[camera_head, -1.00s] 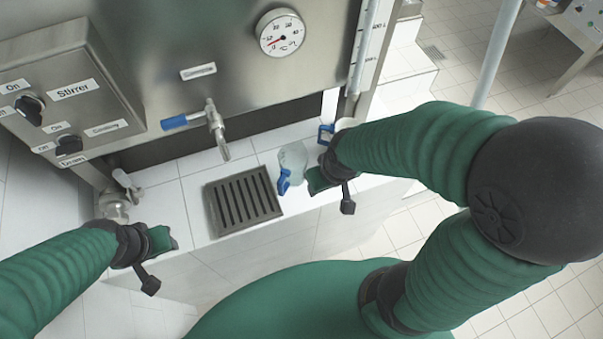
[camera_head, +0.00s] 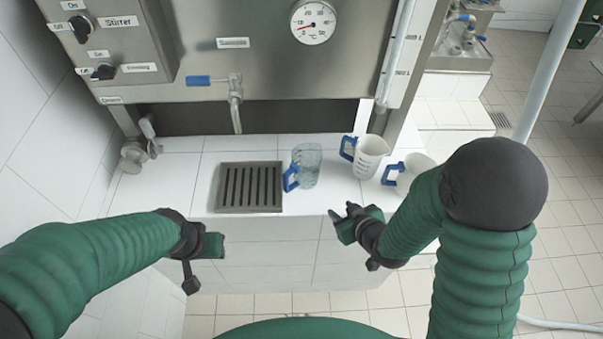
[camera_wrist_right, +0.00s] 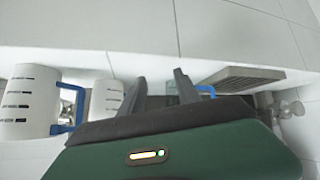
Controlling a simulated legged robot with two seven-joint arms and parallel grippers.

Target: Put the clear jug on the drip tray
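The clear jug (camera_head: 307,165) with a blue handle stands upright on the white tiled ledge, just right of the drip tray (camera_head: 249,187), a dark slotted grate. Its handle points left toward the tray. My right gripper (camera_head: 343,217) is open and empty, in front of the ledge edge and to the right of the jug. In the right wrist view its two fingers (camera_wrist_right: 160,90) stand apart, with part of the clear jug (camera_wrist_right: 172,88) behind them. My left gripper (camera_head: 207,262) is in front of and below the ledge at left; its finger gap is not clear.
Two white jugs with blue handles (camera_head: 369,157) (camera_head: 409,175) stand right of the clear jug. A tap (camera_head: 236,105) hangs above the drip tray. A pipe fitting (camera_head: 136,155) is at the ledge's left end.

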